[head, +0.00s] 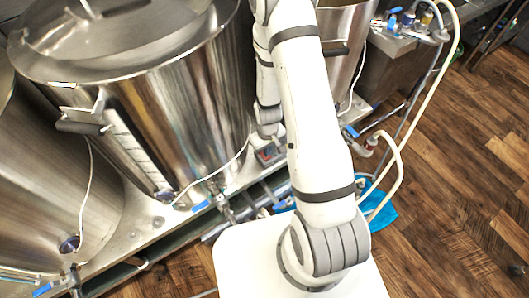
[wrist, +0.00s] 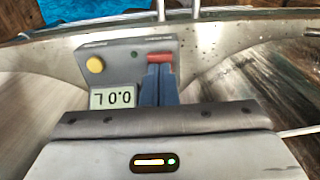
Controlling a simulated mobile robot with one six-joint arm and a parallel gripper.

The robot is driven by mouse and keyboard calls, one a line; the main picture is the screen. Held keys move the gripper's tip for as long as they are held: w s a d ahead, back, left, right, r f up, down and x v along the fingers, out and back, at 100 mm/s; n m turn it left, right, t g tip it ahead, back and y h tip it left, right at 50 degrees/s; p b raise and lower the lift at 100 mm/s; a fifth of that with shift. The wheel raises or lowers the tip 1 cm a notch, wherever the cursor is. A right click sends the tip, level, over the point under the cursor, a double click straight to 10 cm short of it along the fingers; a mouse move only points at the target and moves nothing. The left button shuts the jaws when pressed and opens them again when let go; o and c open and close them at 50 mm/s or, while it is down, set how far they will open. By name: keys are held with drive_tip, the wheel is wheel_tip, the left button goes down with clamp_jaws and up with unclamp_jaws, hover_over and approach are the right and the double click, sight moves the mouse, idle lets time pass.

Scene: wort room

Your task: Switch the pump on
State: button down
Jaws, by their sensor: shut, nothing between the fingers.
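In the wrist view a grey control box (wrist: 123,68) carries a red switch (wrist: 160,57), a yellow round button (wrist: 95,64), a small dark green lamp (wrist: 134,54) and a display (wrist: 112,97) that appears upside down and seems to read 0.0 L. My gripper (wrist: 160,72) is shut and empty, its blue fingers pointing at the red switch. The tips overlap the switch's near edge; I cannot tell whether they touch it. They hide part of the box below it. In the head view the box (head: 270,154) is small and partly hidden by my arm.
Large steel kettles (head: 185,105) stand at left and behind my arm. Pipes and blue-handled valves (head: 201,206) run along the low steel bench. A pale hose (head: 397,155) hangs at right.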

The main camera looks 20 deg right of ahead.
drive_tip(key=shift+f, duration=0.2)
drive_tip(key=shift+f+b, duration=0.75)
drive_tip(key=shift+b, duration=0.05)
drive_tip(key=shift+r+p, duration=1.95)
drive_tip(key=shift+r, duration=1.1)
drive_tip(key=shift+r, duration=0.1)
